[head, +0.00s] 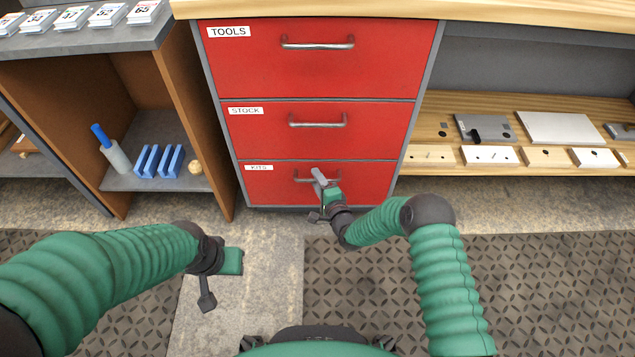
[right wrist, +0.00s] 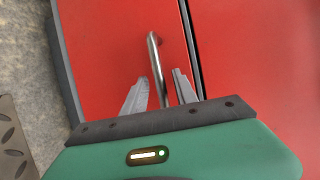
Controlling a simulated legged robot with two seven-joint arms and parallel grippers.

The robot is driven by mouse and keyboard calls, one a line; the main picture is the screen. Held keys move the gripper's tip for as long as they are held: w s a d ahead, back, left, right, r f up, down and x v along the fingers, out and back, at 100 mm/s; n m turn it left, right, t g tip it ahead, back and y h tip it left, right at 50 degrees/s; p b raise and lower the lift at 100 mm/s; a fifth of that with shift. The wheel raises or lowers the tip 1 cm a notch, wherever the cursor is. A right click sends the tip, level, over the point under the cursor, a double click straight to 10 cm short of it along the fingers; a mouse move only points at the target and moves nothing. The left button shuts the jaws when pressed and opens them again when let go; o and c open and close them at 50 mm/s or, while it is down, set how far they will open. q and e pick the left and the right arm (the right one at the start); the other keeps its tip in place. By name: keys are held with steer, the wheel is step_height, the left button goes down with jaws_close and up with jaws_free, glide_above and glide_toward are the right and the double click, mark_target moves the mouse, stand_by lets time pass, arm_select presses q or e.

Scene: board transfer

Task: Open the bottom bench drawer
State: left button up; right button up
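The bottom bench drawer (head: 270,187) is red, labelled KITS, and sits flush under the STOCK drawer. Its metal bar handle (head: 303,179) is partly hidden by my right gripper (head: 319,178). In the right wrist view the handle (right wrist: 154,55) runs down between the two fingers of my right gripper (right wrist: 160,82). The fingers are apart, one on each side of the bar, with gaps visible. The drawer front (right wrist: 110,50) fills much of that view. My left gripper (head: 232,262) is low over the floor at the left, away from the drawers; its fingers cannot be made out.
The TOOLS drawer (head: 250,65) and STOCK drawer (head: 255,130) above are closed. An open shelf (head: 150,184) with blue parts stands left, and a wooden shelf (head: 436,100) with boards stands right. The floor (head: 262,300) before the drawers is clear apart from my arms.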

jaws_close()
steer(key=shift+s+f, duration=0.1)
steer(key=shift+f, duration=0.05)
stand_by(1.1)
